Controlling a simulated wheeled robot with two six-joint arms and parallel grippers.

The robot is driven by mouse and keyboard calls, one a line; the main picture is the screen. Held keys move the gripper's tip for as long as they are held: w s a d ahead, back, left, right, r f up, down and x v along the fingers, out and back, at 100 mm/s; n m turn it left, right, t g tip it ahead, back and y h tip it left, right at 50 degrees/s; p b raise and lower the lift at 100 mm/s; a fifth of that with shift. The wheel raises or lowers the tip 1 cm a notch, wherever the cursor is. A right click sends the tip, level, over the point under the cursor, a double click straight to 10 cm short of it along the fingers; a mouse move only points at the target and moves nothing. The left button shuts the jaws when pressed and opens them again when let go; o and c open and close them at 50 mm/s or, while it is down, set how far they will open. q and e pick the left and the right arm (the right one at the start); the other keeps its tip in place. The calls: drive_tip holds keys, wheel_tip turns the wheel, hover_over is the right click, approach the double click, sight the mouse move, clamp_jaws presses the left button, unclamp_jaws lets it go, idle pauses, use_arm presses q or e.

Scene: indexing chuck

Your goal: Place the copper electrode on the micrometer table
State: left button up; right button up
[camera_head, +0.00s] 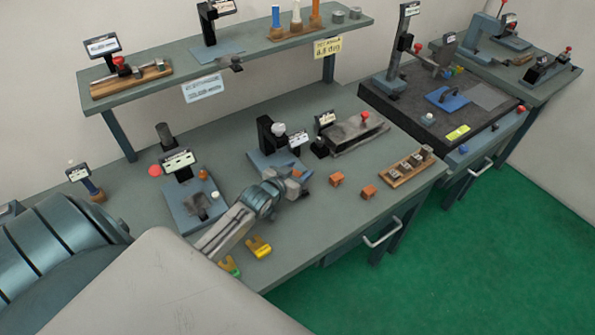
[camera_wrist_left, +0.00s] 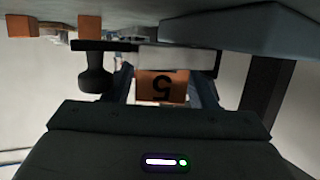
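A copper-coloured block marked 5 (camera_wrist_left: 163,86) sits between the two fingers of my left gripper (camera_wrist_left: 166,88) in the left wrist view. The fingers appear closed on its sides. In the head view my left gripper (camera_head: 290,185) is low over the middle of the bench, at the front of a blue-based stand (camera_head: 258,163) with a black upright and a pale round knob. The arm and gripper hide part of this stand. The signs are too small to read, so I cannot tell for certain which fixture is the micrometer table. My right gripper is not in view.
Two copper blocks (camera_head: 368,192) lie right of the gripper, near a wooden tray (camera_head: 408,172) of small pieces. Another blue fixture (camera_head: 185,210) stands left. Yellow (camera_head: 259,247) and green pieces lie at the front edge. A shelf (camera_head: 250,62) spans the back.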

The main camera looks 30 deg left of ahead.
use_arm(q)
drive_tip(key=shift+s, duration=0.15)
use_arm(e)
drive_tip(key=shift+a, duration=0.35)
use_arm(q)
drive_tip(key=shift+s, duration=0.35)
drive_tip(key=b+v, duration=0.1)
drive_tip(key=v, duration=0.4)
drive_tip(key=b+v, duration=0.1)
drive_tip(key=v, duration=0.5)
drive_tip(key=shift+r, duration=0.25)
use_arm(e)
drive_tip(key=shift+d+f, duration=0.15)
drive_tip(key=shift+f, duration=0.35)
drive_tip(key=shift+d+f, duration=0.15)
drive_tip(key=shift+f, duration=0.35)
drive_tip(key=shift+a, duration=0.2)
